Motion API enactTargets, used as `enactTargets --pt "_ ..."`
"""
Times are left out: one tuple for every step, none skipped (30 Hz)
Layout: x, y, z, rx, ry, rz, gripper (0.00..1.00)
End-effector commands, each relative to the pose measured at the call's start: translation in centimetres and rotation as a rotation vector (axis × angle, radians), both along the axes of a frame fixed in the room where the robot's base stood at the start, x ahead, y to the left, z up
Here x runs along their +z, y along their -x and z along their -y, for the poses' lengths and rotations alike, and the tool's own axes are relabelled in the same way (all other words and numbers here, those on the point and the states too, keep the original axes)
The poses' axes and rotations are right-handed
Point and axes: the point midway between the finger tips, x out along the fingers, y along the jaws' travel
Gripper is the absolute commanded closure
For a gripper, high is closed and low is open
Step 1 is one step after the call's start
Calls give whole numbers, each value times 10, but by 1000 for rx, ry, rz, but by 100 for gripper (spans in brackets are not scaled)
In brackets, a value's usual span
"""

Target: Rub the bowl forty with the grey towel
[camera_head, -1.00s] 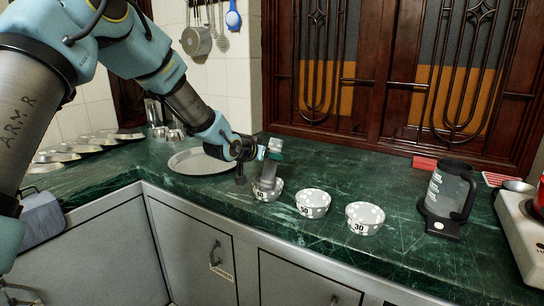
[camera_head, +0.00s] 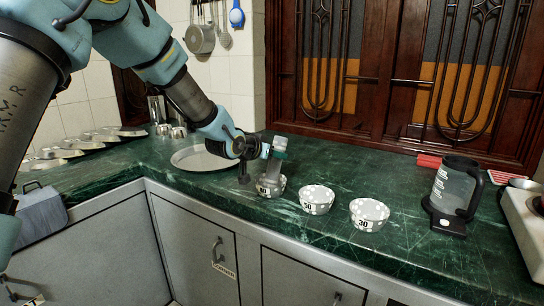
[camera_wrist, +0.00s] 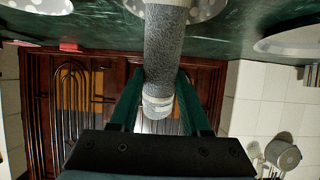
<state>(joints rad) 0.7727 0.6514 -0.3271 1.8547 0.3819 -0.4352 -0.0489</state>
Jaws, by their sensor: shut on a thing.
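My gripper (camera_head: 268,150) is shut on a grey rolled towel (camera_head: 276,166). The towel hangs down from my gripper, and its lower end is in or just over the bowl marked 40 (camera_head: 270,190), the leftmost of the bowls in a row. I cannot tell whether it touches the bowl's inside. In the wrist view, the towel (camera_wrist: 167,55) passes between the two fingers of my gripper (camera_wrist: 160,78). Its far end reaches the spotted bowl at the top edge, which is mostly cut off or hidden.
A middle bowl (camera_head: 317,200) and the bowl marked 30 (camera_head: 369,215) stand close on the right. A black-handled jug (camera_head: 455,190) is farther right. A round plate (camera_head: 195,159) lies behind on the left. Several dishes line the left counter. The green counter (camera_head: 420,256) is clear in front.

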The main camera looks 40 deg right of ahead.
Motion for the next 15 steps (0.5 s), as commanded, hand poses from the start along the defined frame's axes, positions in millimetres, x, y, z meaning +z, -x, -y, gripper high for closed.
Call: enactTargets --pt "-2 2 2 -1 0 0 100" --pt "-1 3 2 -1 0 0 100" --pt "-1 4 3 -1 0 0 100" --pt "-1 4 3 -1 0 0 100" --pt "-1 4 4 -1 0 0 100" --pt "-1 4 5 -1 0 0 100" --pt "-1 4 6 -1 0 0 100" --pt "-1 5 7 -2 0 0 100" --pt "-1 5 9 -2 1 0 100" --pt "-1 5 10 -2 1 0 100" --pt "0 5 11 -2 1 0 100" --pt "0 5 12 -1 1 1 100" --pt "0 5 12 -1 1 0 100" --pt "0 4 13 -1 0 0 100" --pt "0 4 13 -1 0 0 100"
